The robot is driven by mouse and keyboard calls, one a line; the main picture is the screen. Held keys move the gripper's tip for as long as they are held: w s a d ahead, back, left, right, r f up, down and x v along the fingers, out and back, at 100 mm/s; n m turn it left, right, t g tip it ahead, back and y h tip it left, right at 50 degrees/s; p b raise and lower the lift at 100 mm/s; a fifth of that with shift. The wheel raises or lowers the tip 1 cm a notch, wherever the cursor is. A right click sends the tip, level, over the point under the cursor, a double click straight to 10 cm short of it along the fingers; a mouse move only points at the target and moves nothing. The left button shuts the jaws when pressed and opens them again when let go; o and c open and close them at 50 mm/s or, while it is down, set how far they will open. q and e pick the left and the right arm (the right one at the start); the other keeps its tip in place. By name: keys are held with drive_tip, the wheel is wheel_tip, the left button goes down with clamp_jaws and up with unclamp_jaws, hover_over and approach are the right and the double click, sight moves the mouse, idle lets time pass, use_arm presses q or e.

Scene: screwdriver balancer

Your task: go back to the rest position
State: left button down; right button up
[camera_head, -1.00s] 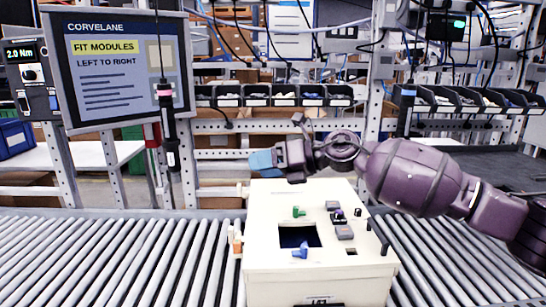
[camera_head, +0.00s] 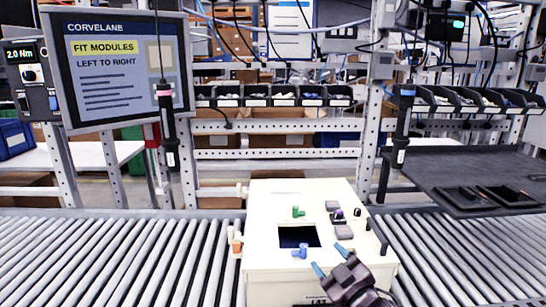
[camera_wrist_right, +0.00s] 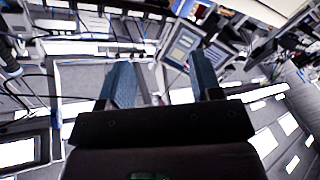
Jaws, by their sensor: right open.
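My right gripper (camera_head: 330,260) is at the lower right of the head view, over the front right part of the white box. Its two blue fingers are apart with nothing between them. The same open fingers show in the right wrist view (camera_wrist_right: 163,85), pointing out at the room. Two screwdrivers hang upright, one with a pink band (camera_head: 168,130) at the left and one with a blue band (camera_head: 403,125) at the right. Both hang free of my gripper. My left gripper is not in view.
The white box (camera_head: 262,210) stands on the roller conveyor (camera_head: 110,255), with small green, blue and grey parts on top. A screen (camera_head: 125,70) stands at the left. A dark tray table (camera_head: 430,175) is at the right. The rollers left of the box are clear.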

drive_tip(key=s+d+f+m+g+h, duration=0.2)
drive_tip(key=s+d+f, duration=0.3)
drive_tip(key=s+f, duration=0.3)
drive_tip(key=s+d+f+m+g+h, duration=0.2)
drive_tip(key=s+d+f+m+h, duration=0.1)
drive_tip(key=s+f, duration=0.6)
drive_tip(key=s+d+f+m+g+h, duration=0.2)
drive_tip(key=s+d+f+m, duration=0.3)
drive_tip(key=s, duration=0.8)
wheel_tip(320, 180, down, 4)
drive_tip(key=shift+d+f+h, duration=0.25)
drive_tip(key=shift+d+h, duration=0.15)
drive_tip(key=shift+d, duration=0.6)
